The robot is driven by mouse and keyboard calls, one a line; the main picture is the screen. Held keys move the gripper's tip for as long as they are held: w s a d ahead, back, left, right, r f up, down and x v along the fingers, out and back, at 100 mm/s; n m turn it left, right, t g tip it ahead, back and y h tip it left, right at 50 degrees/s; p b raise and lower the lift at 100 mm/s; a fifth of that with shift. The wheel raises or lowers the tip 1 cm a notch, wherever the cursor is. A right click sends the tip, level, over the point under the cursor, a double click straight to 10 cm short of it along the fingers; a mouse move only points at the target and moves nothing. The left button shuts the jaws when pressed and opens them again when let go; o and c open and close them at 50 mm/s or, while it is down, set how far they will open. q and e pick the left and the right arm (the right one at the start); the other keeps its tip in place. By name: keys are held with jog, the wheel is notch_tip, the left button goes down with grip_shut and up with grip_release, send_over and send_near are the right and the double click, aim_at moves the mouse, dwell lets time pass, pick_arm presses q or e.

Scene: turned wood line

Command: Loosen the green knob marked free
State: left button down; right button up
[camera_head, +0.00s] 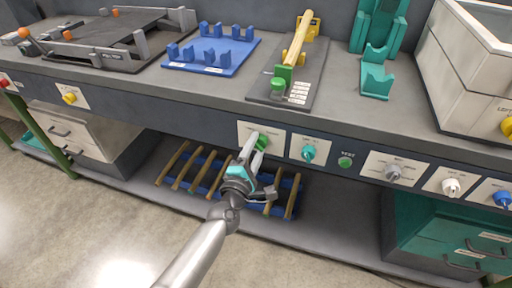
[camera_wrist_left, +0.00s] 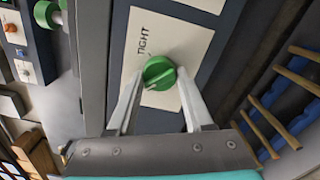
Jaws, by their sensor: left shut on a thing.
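The green knob (camera_head: 262,142) sits on a white label plate (camera_head: 246,130) on the bench's dark front panel. In the left wrist view the knob (camera_wrist_left: 158,73) is round with a raised grip bar, and the word "TIGHT" reads on the plate beside it. My left gripper (camera_head: 254,144) reaches up to the knob from below. In the left wrist view the two fingers of my left gripper (camera_wrist_left: 160,85) stand on either side of the knob, shut on it. The word "free" is not legible. My right gripper is not in view.
A teal knob (camera_head: 309,153), a green button (camera_head: 345,162) and a grey knob (camera_head: 393,172) are to the right on the panel. A blue rack (camera_head: 292,192) with wooden rods lies on the shelf below. A green-and-yellow clamp fixture (camera_head: 290,66) stands on the bench above.

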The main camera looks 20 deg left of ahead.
pick_arm(q)
jog(key=shift+c, duration=1.5)
grip_release()
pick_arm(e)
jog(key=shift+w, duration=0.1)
pick_arm(q)
jog(key=shift+s, duration=0.1)
jog(key=shift+s, duration=0.25)
jog(key=s+p, duration=0.1)
jog(key=s, duration=1.3)
jog(key=shift+s+a+p, duration=0.25)
jog(key=shift+s+p, duration=0.05)
jog(key=shift+p, duration=0.05)
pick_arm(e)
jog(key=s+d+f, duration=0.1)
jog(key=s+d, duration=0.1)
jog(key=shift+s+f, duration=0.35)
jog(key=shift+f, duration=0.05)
